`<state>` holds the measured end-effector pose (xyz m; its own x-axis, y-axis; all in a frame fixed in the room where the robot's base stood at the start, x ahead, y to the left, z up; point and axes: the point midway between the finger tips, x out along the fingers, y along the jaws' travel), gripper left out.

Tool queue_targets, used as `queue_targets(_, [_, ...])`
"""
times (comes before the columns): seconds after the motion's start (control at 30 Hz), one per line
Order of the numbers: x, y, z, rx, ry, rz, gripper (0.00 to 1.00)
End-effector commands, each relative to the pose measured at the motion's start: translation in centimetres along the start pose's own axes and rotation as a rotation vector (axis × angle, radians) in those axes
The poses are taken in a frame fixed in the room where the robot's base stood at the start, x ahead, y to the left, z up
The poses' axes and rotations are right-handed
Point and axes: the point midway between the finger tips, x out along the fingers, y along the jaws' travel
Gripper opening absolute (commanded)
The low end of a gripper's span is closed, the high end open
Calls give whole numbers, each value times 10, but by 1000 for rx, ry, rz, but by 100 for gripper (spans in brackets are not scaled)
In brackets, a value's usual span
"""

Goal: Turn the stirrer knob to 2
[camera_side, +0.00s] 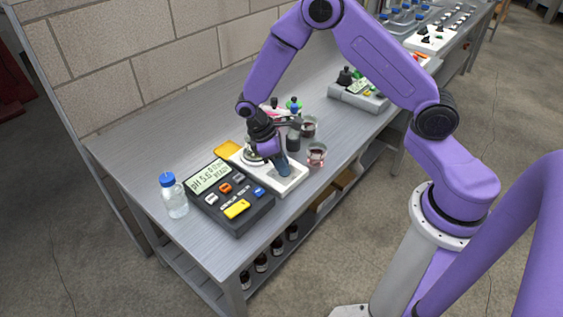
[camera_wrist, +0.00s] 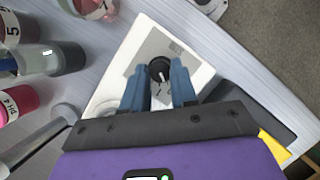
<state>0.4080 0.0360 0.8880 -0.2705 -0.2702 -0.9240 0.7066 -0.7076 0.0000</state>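The stirrer is a white box (camera_side: 287,186) on the bench, and it also shows in the wrist view (camera_wrist: 110,88). Its round black knob (camera_wrist: 160,69) with a white pointer line sits on a grey panel. The pointer slants slightly, and no scale numbers can be read. My gripper (camera_wrist: 160,66) has its two blue fingers on either side of the knob, with little or no gap. I cannot tell whether they touch it. In the side view my gripper (camera_side: 283,168) reaches down over the stirrer, and the knob is hidden there.
A dark pH meter (camera_side: 236,218) and a blue-capped bottle (camera_side: 174,196) stand left of the stirrer. Beakers with dark red liquid (camera_side: 316,157) and small bottles stand close on its right. Another instrument (camera_side: 358,97) is farther back. Bare bench lies at the left rear.

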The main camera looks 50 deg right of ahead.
Motion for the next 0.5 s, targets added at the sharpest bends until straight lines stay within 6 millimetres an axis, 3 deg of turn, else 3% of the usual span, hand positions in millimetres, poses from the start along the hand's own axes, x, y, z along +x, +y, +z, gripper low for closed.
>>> queue_targets(0.5, [-1, 1, 0, 157, -1, -65, 0])
